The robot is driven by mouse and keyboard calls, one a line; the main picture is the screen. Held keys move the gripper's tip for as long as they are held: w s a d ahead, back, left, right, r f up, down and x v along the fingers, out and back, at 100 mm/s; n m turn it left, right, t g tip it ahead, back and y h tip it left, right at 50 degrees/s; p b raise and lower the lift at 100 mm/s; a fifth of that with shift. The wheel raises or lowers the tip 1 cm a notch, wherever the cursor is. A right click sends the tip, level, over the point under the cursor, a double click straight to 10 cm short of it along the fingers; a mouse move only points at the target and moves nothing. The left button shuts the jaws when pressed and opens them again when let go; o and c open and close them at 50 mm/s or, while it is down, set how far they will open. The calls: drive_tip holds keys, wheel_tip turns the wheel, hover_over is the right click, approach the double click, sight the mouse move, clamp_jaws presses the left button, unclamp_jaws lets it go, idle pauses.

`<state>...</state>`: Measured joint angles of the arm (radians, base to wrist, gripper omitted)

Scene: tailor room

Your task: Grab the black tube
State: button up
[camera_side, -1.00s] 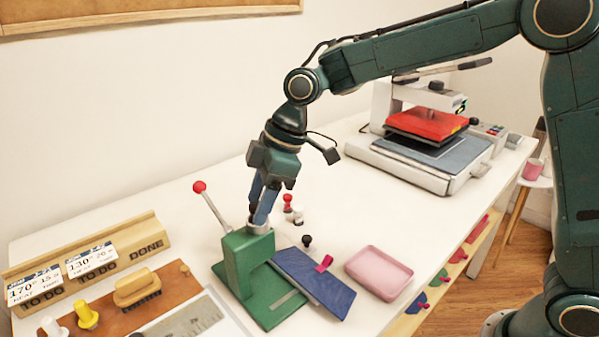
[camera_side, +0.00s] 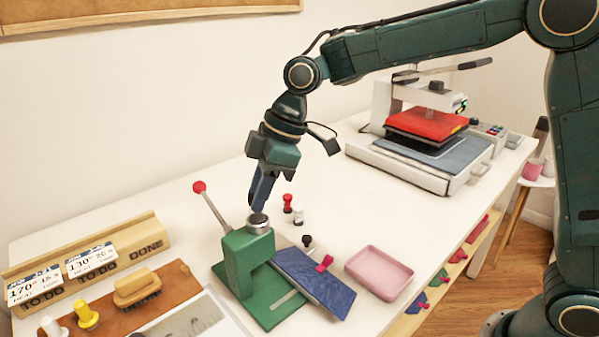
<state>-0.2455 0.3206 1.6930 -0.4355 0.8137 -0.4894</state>
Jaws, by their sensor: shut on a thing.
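My gripper (camera_side: 260,194) points down just above the green press and is shut. A dark piece, which looks like the black tube (camera_side: 256,207), shows at its fingertips; the fingers hide most of it, so its full shape cannot be told. The green press (camera_side: 246,262) stands below, with a silver round collar (camera_side: 258,222) on its top. The held piece is close over this collar; whether they touch cannot be told. A separate small black-topped piece (camera_side: 307,241) stands on the table right of the press.
A red-topped piece (camera_side: 287,203) and a white piece (camera_side: 298,217) stand behind the press. The press lever (camera_side: 212,208) rises at left. A blue pad (camera_side: 314,283) and pink tray (camera_side: 379,273) lie right. The heat press (camera_side: 420,150) is at back right.

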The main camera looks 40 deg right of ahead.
wheel_tip(320, 180, up, 8)
drive_tip(key=shift+r, duration=0.25)
